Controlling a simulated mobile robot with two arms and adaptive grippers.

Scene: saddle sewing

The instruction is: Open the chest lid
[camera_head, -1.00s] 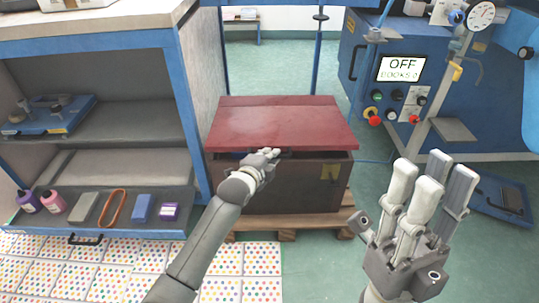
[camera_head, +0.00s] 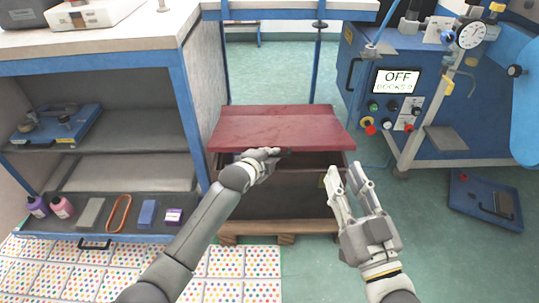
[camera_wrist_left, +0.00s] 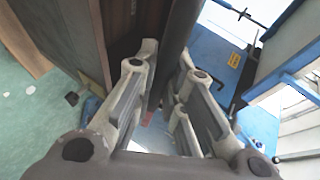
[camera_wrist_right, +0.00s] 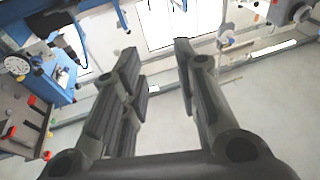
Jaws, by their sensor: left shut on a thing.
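The chest (camera_head: 280,196) is a dark brown box on a wooden pallet, with a red lid (camera_head: 280,127). The lid's front edge is raised a little, and a dark gap shows beneath it. My left gripper (camera_head: 272,154) is at the middle of that front edge, shut on the lid's edge; its fingers hide the exact grip. In the left wrist view, a dark bar-like edge passes between its fingers (camera_wrist_left: 165,85). My right gripper (camera_head: 347,178) is empty, fingers apart, in front of the chest's right side. Its open fingers also show in the right wrist view (camera_wrist_right: 157,70).
A blue-framed shelf (camera_head: 95,150) with bottles and small boxes stands close on the left. A blue machine (camera_head: 400,85) with an OFF display stands at the right. A blue tray (camera_head: 485,203) lies on the floor at right. The green floor before the chest is clear.

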